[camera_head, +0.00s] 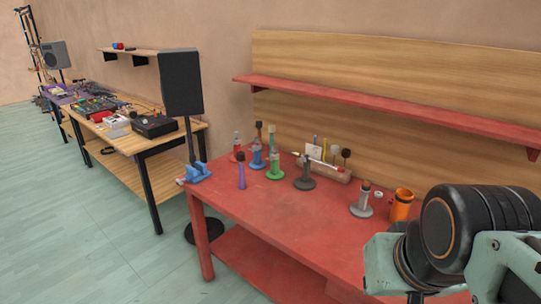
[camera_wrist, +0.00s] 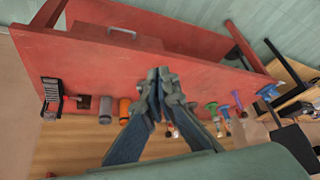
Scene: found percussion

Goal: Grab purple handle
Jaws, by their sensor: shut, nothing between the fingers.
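The purple handle (camera_head: 241,178) stands upright near the left front part of the red table (camera_head: 250,215), with a dark top. In the wrist view, a purple item (camera_wrist: 238,104) that looks like this handle shows to the right of my gripper. My gripper (camera_wrist: 158,78) is shut and empty in the middle of the wrist view, with its fingers together. It is well apart from the purple handle. In the head view my arm fills the lower right corner, and the fingertips are not visible there.
Close to the purple handle stand blue (camera_head: 257,158) and green (camera_head: 274,168) handles, with a dark grey one (camera_head: 305,178) farther right. A blue clamp (camera_head: 198,172) sits at the left corner. An orange cup (camera_head: 401,205) stands right. The table's front middle is clear.

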